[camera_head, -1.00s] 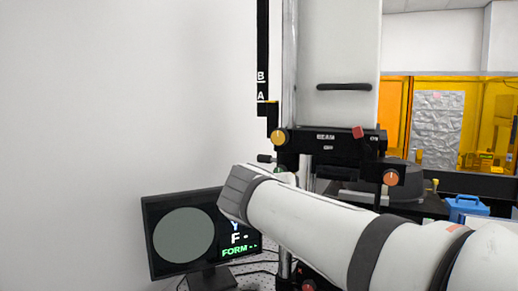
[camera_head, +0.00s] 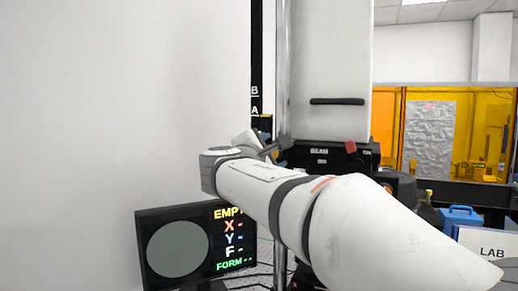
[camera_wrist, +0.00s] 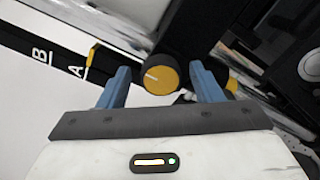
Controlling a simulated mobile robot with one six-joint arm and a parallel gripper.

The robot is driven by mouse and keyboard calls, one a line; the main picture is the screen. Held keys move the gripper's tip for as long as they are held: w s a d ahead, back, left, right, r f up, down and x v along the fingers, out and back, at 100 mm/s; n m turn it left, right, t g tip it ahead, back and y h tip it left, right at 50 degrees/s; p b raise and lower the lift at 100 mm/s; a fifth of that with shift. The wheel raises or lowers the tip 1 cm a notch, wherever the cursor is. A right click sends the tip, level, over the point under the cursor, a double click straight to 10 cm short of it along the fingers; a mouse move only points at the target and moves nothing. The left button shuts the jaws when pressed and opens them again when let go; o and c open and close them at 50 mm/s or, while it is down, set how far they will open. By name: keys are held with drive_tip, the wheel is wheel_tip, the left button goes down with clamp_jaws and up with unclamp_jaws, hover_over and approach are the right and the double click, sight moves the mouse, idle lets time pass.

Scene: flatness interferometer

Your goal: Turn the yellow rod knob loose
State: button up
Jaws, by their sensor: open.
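The yellow rod knob (camera_wrist: 160,74) is a round yellow disc with a white pointer line and a dark body behind it. In the wrist view it sits between the two blue fingers of my gripper (camera_wrist: 160,86). The fingers are apart, one on each side of the knob, with visible gaps, and do not appear to touch it. In the head view my arm reaches up to the knob's area, and the knob and the fingers are mostly hidden there.
A black scale marked B and A (camera_wrist: 58,64) runs beside the knob. The black BEAM carriage (camera_head: 322,153) has a red knob (camera_head: 350,146). A monitor (camera_head: 196,247) stands below left. A blue case (camera_head: 461,217) and a LAB sign (camera_head: 490,250) are at right.

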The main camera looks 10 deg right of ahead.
drive_tip(key=shift+w+d, duration=0.1)
drive_tip(key=shift+c, duration=0.2)
drive_tip(key=c, duration=0.9)
drive_tip(key=shift+c, duration=0.2)
drive_tip(key=m+b, duration=0.5)
drive_tip(key=b, duration=0.1)
drive_tip(key=m+b, duration=1.2)
drive_tip(key=b, duration=0.1)
drive_tip(key=shift+f, duration=0.35)
drive_tip(key=shift+m, duration=0.3)
